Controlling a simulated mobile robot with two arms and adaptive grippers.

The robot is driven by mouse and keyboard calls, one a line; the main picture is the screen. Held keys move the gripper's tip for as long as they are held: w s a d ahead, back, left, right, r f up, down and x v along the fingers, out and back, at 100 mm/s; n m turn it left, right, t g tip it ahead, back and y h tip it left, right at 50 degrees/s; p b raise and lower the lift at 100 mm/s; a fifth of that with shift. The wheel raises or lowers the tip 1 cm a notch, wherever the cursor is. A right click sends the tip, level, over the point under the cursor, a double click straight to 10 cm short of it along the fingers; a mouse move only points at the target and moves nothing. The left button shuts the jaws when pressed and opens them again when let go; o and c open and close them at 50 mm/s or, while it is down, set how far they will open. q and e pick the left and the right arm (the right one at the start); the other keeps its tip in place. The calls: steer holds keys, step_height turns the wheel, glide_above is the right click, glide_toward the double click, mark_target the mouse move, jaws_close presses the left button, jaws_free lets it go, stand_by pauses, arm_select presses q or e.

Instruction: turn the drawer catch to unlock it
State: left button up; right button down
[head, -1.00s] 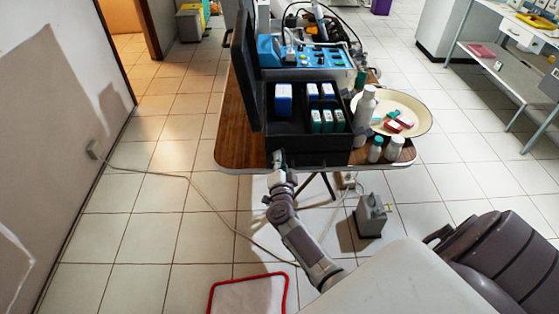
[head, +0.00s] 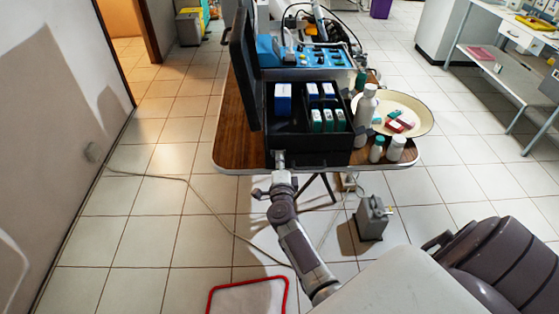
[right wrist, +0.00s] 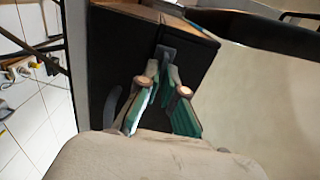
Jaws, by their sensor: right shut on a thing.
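A black case (head: 310,158) stands open on the brown table, its front face towards me. My right gripper (head: 280,157) reaches up to the left part of that front face. In the right wrist view my right gripper (right wrist: 163,72) has its two green-padded fingers converging on the small dark grey drawer catch (right wrist: 168,52) on the black panel. The fingertips are shut on the catch and partly cover it. In the head view the catch is too small and covered to make out. My left gripper is not in view.
The brown table (head: 230,140) has a rounded near edge below the case. Bottles (head: 376,150) and a round cream tray (head: 422,125) stand right of it. A grey canister (head: 372,218) is on the floor. A cable crosses the tiles.

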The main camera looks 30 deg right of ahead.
steer(key=shift+f, duration=0.1)
stand_by(0.3)
steer(key=c, duration=1.3)
jaws_free()
steer(key=v, duration=0.7)
steer(key=shift+s+a, duration=0.15)
steer(key=shift+s, duration=0.15)
